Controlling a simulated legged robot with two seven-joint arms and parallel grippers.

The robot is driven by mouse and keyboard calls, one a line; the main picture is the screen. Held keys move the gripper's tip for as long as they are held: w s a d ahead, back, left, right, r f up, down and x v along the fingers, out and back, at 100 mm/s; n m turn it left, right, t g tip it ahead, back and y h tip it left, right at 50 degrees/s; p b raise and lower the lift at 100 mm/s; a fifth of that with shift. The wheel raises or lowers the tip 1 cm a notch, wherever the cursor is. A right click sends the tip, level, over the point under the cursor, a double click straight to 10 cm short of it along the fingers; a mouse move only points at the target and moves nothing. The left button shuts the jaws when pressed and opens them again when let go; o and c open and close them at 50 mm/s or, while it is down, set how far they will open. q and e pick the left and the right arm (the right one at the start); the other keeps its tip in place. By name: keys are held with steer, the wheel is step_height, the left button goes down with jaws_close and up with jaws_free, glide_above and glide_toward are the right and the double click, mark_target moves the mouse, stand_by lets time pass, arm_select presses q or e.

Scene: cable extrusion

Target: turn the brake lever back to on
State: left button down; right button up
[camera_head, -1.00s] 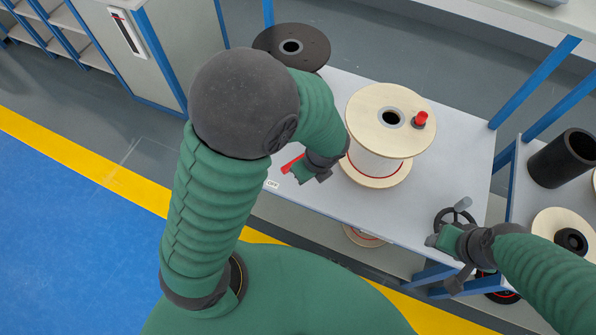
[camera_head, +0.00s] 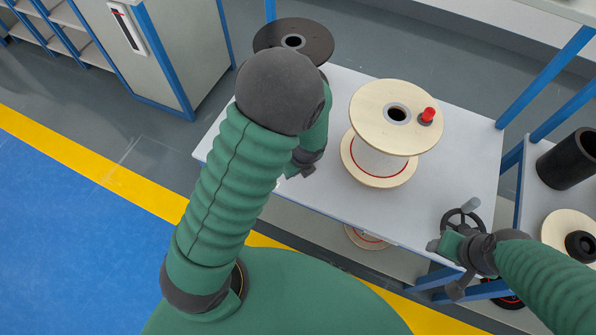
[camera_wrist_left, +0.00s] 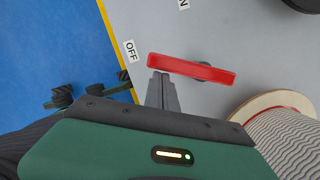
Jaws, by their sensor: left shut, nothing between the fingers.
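The red brake lever (camera_wrist_left: 190,68) lies across its grey pivot in the left wrist view. Its left end is beside the white OFF label (camera_wrist_left: 129,50), and a label with only an N visible (camera_wrist_left: 184,4) is cut off at the top edge. My left gripper (camera_wrist_left: 161,76) is shut and empty, its tips right by the lower edge of the lever's left end. I cannot tell whether they touch. In the head view my left arm hides the lever and labels, and my left gripper (camera_head: 300,170) shows partly. My right gripper (camera_head: 435,246) is beside the dark handwheel (camera_head: 458,222).
A wooden cable spool (camera_head: 385,165) with a red-topped knob (camera_head: 428,115) stands on the grey table (camera_head: 455,150), right of my left gripper. A black reel (camera_head: 285,33) is at the table's back left. A black cylinder (camera_head: 570,160) stands at the right.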

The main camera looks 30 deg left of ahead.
arm_select(q)
steer(key=shift+r, duration=0.1)
steer(key=shift+a+m+p, duration=0.25)
steer(key=shift+m+p, duration=0.15)
steer(key=shift+a+r+m+t+p, duration=0.1)
steer(key=shift+a+m+t+p, duration=0.2)
steer(key=shift+a+m+p, duration=0.7)
steer(key=m, duration=0.1)
steer(key=a+m+h+p, duration=0.1)
steer(key=shift+w+m, duration=0.4)
steer(key=w+a+m+p, duration=0.1)
steer(key=m, duration=0.1)
steer(key=a+m+t+p, duration=0.1)
steer(key=m, duration=0.1)
steer(key=shift+w+h, duration=0.35)
steer(key=shift+h, duration=0.05)
steer(key=shift+w+a+m+h+p, duration=0.15)
steer(key=shift+w+a+m+p, duration=0.15)
steer(key=shift+m, duration=0.35)
steer(key=shift+w+a+m+h+p, duration=0.2)
steer(key=shift+w+m+p, duration=0.1)
steer(key=shift+m, duration=0.35)
steer(key=shift+w, duration=0.2)
